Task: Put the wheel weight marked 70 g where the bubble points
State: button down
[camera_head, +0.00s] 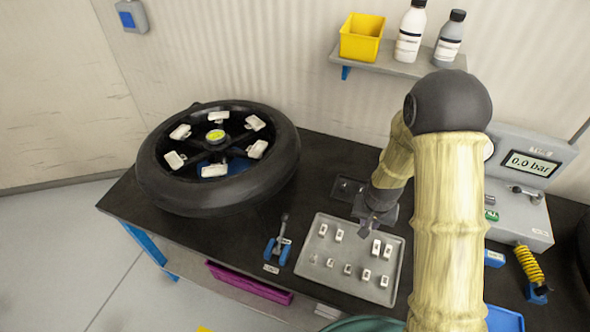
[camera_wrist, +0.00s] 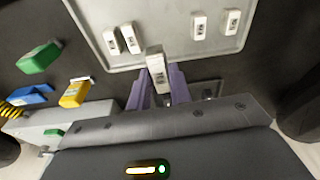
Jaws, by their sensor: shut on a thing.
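My gripper (camera_wrist: 158,92) is shut on a pale wheel weight (camera_wrist: 155,67) with a dark label; its marking is too small to read. In the head view my gripper (camera_head: 373,226) hangs at the back edge of the grey tray (camera_head: 338,284), and the held weight is hard to make out there. Several other pale weights (camera_head: 376,247) of different sizes lie in the tray. The black wheel (camera_head: 205,198) lies flat to the left with several white pads (camera_head: 258,149) around its inside. A yellow-green bubble level (camera_head: 215,136) sits at its hub; where its bubble points is too small to tell.
A blue clamp-like tool (camera_head: 278,252) with a dark lever stands between wheel and tray. A grey gauge unit (camera_head: 530,180) reading 0.0 bar stands right. A shelf (camera_head: 385,58) with a yellow bin (camera_head: 361,37) and bottles is behind. Green (camera_wrist: 40,57) and yellow (camera_wrist: 75,93) items show in the wrist view.

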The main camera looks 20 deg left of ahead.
jog(key=w+d+f, duration=0.2)
jog(key=d, duration=0.9)
jog(key=shift+d, duration=0.4)
jog(key=shift+s, duration=0.1)
